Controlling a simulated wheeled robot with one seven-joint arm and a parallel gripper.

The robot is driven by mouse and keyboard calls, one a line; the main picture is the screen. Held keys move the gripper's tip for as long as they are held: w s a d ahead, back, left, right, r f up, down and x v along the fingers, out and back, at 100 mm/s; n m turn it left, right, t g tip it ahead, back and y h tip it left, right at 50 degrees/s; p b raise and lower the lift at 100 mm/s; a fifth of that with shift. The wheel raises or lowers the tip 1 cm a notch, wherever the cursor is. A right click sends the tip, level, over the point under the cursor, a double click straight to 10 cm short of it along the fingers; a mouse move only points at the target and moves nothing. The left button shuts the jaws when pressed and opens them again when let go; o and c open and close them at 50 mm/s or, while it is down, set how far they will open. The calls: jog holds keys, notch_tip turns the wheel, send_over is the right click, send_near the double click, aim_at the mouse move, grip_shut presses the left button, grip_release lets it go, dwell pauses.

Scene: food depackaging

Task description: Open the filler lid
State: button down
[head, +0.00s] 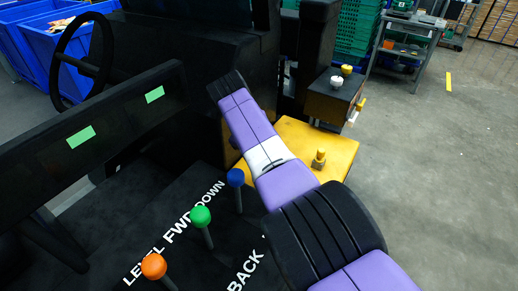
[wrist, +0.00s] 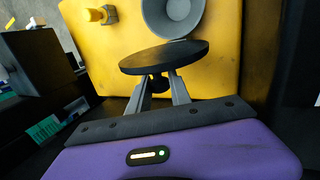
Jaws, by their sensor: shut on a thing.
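The filler lid (wrist: 165,57) is a dark round disc in the wrist view, with a small knob on its near side. My gripper (wrist: 160,83) is shut on this knob, with one grey finger on each side. Just beyond the lid, the grey round filler opening (wrist: 172,14) shows its inside, set in a yellow panel (wrist: 215,65). The lid overlaps the lower edge of the opening in the picture; I cannot tell whether they touch. In the head view my arm hides the gripper, the lid and the opening.
A yellow fitting (wrist: 98,15) stands left of the opening and also shows in the head view (head: 319,158). A dark box with knobs (head: 332,95) stands behind the yellow panel. Levers with blue (head: 235,177), green (head: 200,216) and orange (head: 153,266) knobs stand left of my arm.

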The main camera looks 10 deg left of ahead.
jog(key=c, duration=1.2)
grip_release()
jog(key=shift+w, duration=0.1)
jog(key=v, duration=0.7)
jog(key=shift+s+r, duration=0.2)
jog(key=shift+r, duration=0.1)
